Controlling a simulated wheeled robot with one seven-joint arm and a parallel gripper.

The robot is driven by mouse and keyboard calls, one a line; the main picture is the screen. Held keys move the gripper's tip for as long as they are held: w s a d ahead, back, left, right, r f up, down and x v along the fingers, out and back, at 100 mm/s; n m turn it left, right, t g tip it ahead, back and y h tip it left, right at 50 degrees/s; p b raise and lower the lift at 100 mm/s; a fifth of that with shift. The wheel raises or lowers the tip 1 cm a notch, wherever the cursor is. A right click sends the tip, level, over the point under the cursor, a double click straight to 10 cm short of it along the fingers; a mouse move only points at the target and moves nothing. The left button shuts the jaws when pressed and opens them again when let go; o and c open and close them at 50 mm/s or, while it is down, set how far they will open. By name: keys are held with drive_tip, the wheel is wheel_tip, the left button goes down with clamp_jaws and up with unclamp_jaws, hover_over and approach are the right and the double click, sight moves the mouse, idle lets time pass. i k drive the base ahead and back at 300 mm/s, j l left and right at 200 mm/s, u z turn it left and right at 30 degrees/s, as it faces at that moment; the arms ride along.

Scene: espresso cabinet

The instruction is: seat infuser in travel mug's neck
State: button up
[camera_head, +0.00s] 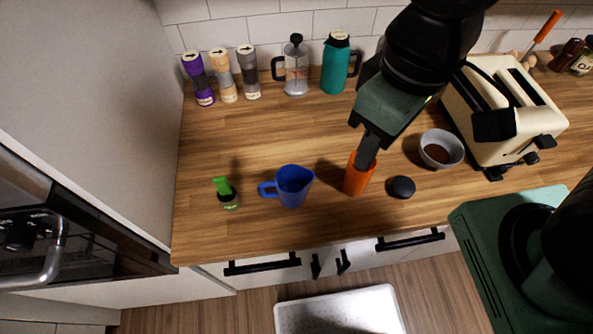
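An orange cylinder (357,179), which looks like the travel mug, stands upright near the front of the wooden counter. My gripper (366,155) comes down from the upper right, with its dark fingers at the mug's mouth. The fingers cover part of the opening. I cannot tell whether they are shut or whether they hold anything. I cannot make out the infuser for certain; it may be hidden at the fingertips or inside the mug. A round black piece, perhaps a lid (401,187), lies just right of the mug.
A blue jug (293,186) stands left of the mug, and a small green-and-black item (227,194) farther left. A grey bowl (441,149) and cream toaster (507,110) are to the right. A French press (296,68) and teal jug (335,65) stand behind. The middle-left counter is clear.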

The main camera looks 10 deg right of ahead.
sight(355, 180)
drive_tip(key=j+z, duration=0.1)
drive_tip(key=j, duration=0.3)
drive_tip(key=k+j+z, duration=0.1)
drive_tip(key=j, duration=0.3)
drive_tip(key=k+j+z, duration=0.1)
drive_tip(key=j, duration=0.3)
drive_tip(key=j+z, duration=0.1)
drive_tip(key=j, duration=0.3)
drive_tip(key=k+j+z, duration=0.1)
drive_tip(key=j, duration=0.3)
drive_tip(key=k+j+z, duration=0.1)
drive_tip(key=j, duration=0.25)
drive_tip(key=k, duration=0.1)
